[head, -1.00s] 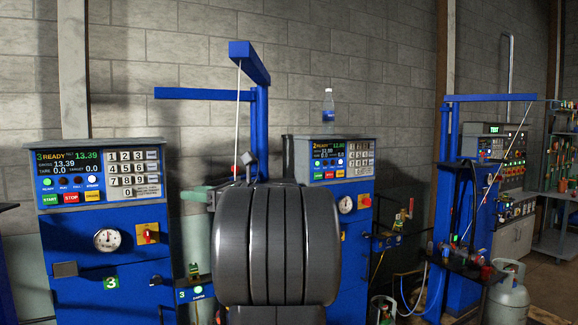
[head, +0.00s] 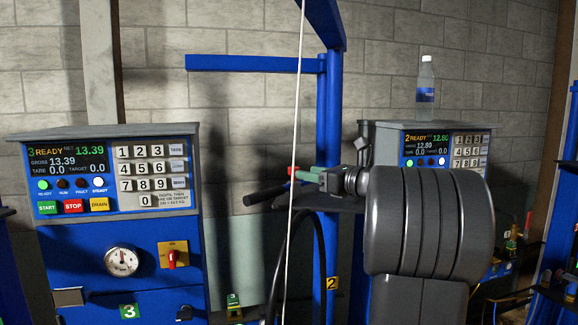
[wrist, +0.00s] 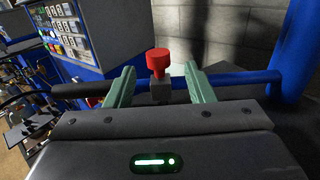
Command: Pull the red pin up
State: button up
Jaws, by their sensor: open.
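The red pin (wrist: 158,62) stands upright in the wrist view, with a wider red cap on a narrower red neck over a grey block. My gripper (wrist: 159,73) is open, with one green finger to the left of the pin and one to the right. Clear gaps show between the pin and both fingers, and it is not gripped. In the head view a small red part of the pin (head: 292,171) shows at the tip of my gripper (head: 306,174). The rest of it is hidden there.
A blue bar (wrist: 240,77) with a black grip (wrist: 80,90) runs across behind the fingers. In the head view a blue post (head: 329,130) stands behind my gripper, and a white line (head: 296,130) hangs close by. Blue scale cabinets (head: 75,245) stand left and right.

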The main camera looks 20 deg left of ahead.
jog(key=p+x, duration=0.2)
jog(key=x, duration=0.6)
jog(key=shift+s+a, duration=0.1)
